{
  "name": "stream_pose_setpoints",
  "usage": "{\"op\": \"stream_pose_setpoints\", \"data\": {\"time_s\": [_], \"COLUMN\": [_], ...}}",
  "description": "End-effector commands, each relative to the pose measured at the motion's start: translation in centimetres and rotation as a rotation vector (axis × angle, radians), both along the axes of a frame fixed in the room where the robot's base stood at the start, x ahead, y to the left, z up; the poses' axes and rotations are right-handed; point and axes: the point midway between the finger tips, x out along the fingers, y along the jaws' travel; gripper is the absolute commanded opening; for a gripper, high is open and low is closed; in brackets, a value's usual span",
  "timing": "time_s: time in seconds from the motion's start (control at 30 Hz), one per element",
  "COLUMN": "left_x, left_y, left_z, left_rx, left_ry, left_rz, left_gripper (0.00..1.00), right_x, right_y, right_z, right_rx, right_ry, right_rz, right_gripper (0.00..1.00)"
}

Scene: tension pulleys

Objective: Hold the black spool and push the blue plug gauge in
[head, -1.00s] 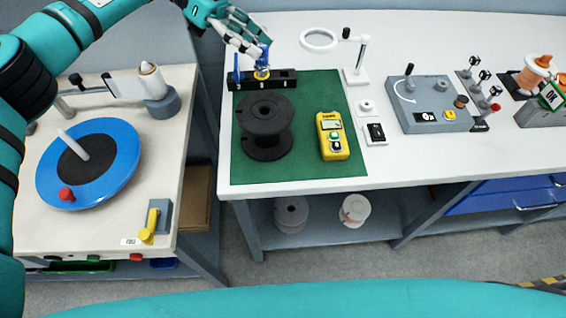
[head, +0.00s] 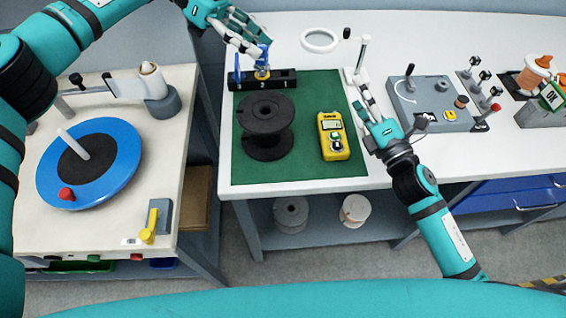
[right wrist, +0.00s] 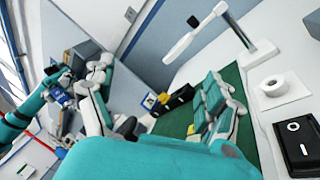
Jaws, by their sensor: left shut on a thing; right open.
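The black spool (head: 266,127) stands upright on the green mat in the head view, with no gripper touching it. Behind it is a black rack (head: 284,80) marked with numbers. Another blue gauge (head: 237,65) stands at the rack's left end. My right gripper (head: 361,92) is open and empty, right of the mat. The right wrist view does not clearly show the spool.
A yellow meter (head: 333,146) lies on the green mat (head: 300,172) right of the spool. A magnifier stand (head: 320,40) is behind, and a grey crank box (head: 428,95) is right of my right gripper. The front of the mat is clear.

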Motion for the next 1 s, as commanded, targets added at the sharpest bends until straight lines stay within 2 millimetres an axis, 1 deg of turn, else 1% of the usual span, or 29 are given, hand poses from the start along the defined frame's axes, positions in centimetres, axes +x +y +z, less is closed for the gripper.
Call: {"op": "stream_pose_setpoints", "data": {"time_s": [0.03, 0.07, 0.1, 0.17, 0.2, 0.27, 0.3, 0.33, 0.37, 0.4, 0.43, 0.5, 0.6, 0.7, 0.8, 0.83, 0.93, 1.0], "left_x": [0.0, 0.0, 0.0, 0.0, 0.0, 0.0, 0.0, 0.0, 0.0, 0.0, 0.0, 0.0, 0.0, 0.0, 0.0, 0.0, 0.0, 0.0], "left_y": [0.0, 0.0, 0.0, 0.0, 0.0, 0.0, 0.0, 0.0, 0.0, 0.0, 0.0, 0.0, 0.0, 0.0, 0.0, 0.0, 0.0, 0.0], "left_z": [0.0, 0.0, 0.0, 0.0, 0.0, 0.0, 0.0, 0.0, 0.0, 0.0, 0.0, 0.0, 0.0, 0.0, 0.0, 0.0, 0.0, 0.0], "left_rx": [0.0, 0.0, 0.0, 0.0, 0.0, 0.0, 0.0, 0.0, 0.0, 0.0, 0.0, 0.0, 0.0, 0.0, 0.0, 0.0, 0.0, 0.0], "left_ry": [0.0, 0.0, 0.0, 0.0, 0.0, 0.0, 0.0, 0.0, 0.0, 0.0, 0.0, 0.0, 0.0, 0.0, 0.0, 0.0, 0.0, 0.0], "left_rz": [0.0, 0.0, 0.0, 0.0, 0.0, 0.0, 0.0, 0.0, 0.0, 0.0, 0.0, 0.0, 0.0, 0.0, 0.0, 0.0, 0.0, 0.0], "left_gripper": [0.0, 0.0, 0.0, 0.0, 0.0, 0.0, 0.0, 0.0, 0.0, 0.0, 0.0, 0.0, 0.0, 0.0, 0.0, 0.0, 0.0, 0.0], "right_x": [-0.9, -1.5, -2.3, -3.7, -4.6, -6.2, -7.4, -8.2, -9.1, -9.6, -9.7, -9.4, -9.6, -10.1, -10.5, -10.5, -10.2, -9.6], "right_y": [2.9, 4.4, 6.6, 9.6, 11.5, 14.3, 16.2, 17.6, 19.0, 20.0, 20.3, 19.9, 19.1, 18.4, 18.0, 18.0, 18.0, 18.2], "right_z": [0.9, 1.5, 2.3, 3.7, 4.7, 6.1, 7.1, 7.7, 7.9, 7.0, 5.5, 1.3, -2.9, -6.0, -7.8, -8.1, -8.6, -8.6], "right_rx": [-0.043, -0.075, -0.119, -0.182, -0.223, -0.288, -0.338, -0.383, -0.442, -0.538, -0.613, -0.769, -0.919, -1.027, -1.093, -1.105, -1.126, -1.128], "right_ry": [-0.051, -0.085, -0.133, -0.21, -0.262, -0.347, -0.405, -0.449, -0.485, -0.494, -0.473, -0.387, -0.292, -0.219, -0.177, -0.17, -0.159, -0.162], "right_rz": [0.034, 0.052, 0.075, 0.104, 0.118, 0.131, 0.131, 0.122, 0.1, 0.052, 0.014, -0.06, -0.112, -0.138, -0.148, -0.15, -0.155, -0.155], "right_gripper": [0.86, 0.86, 0.86, 0.86, 0.86, 0.86, 0.86, 0.86, 0.86, 0.86, 0.86, 0.86, 0.86, 0.86, 0.86, 0.86, 0.86, 0.86]}}
